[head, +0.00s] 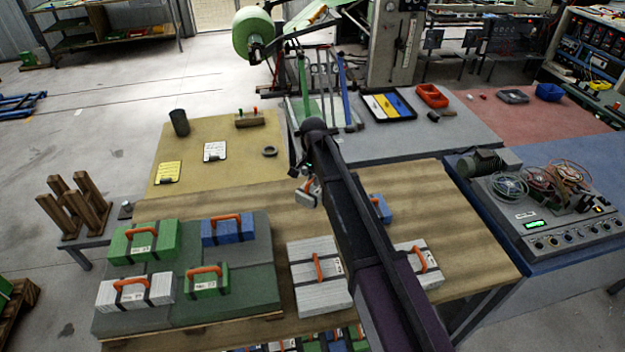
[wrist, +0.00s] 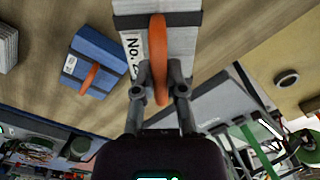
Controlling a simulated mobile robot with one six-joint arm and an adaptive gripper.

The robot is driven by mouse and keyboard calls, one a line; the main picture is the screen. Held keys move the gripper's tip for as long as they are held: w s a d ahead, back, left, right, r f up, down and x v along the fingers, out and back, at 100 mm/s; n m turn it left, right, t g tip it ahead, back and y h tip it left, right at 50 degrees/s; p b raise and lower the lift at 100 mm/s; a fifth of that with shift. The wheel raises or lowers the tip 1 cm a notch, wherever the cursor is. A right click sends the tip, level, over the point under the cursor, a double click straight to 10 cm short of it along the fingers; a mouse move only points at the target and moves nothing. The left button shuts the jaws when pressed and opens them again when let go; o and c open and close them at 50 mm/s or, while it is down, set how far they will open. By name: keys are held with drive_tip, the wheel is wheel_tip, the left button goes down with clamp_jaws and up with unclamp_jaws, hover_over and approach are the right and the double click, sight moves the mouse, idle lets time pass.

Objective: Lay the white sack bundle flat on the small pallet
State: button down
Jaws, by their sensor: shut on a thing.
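My gripper (head: 306,168) is shut on the orange handle of a white sack bundle (head: 306,195) with a dark band. The bundle hangs above the wooden table, and in the wrist view (wrist: 180,42) its label and handle show between the two fingers (wrist: 159,78). A low pallet (head: 250,326) sits at the table's left front, covered by dark grey-green slabs. On the slabs lie a green bundle (head: 165,240), a blue bundle (head: 220,231), a white bundle (head: 110,293) and a small green bundle (head: 200,285). The held bundle is behind and right of this pallet, apart from it.
A white bundle (head: 308,288) lies on the table right of the pallet. Another white bundle (head: 432,272) and a blue bundle (head: 386,208) lie beyond my arm; the blue one also shows in the wrist view (wrist: 105,50). Wooden posts (head: 75,205) stand at left.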

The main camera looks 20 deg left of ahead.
wheel_tip(320, 180, up, 6)
drive_tip(key=p, duration=0.5)
drive_tip(key=shift+f+p, duration=0.15)
drive_tip(key=shift+p, duration=0.15)
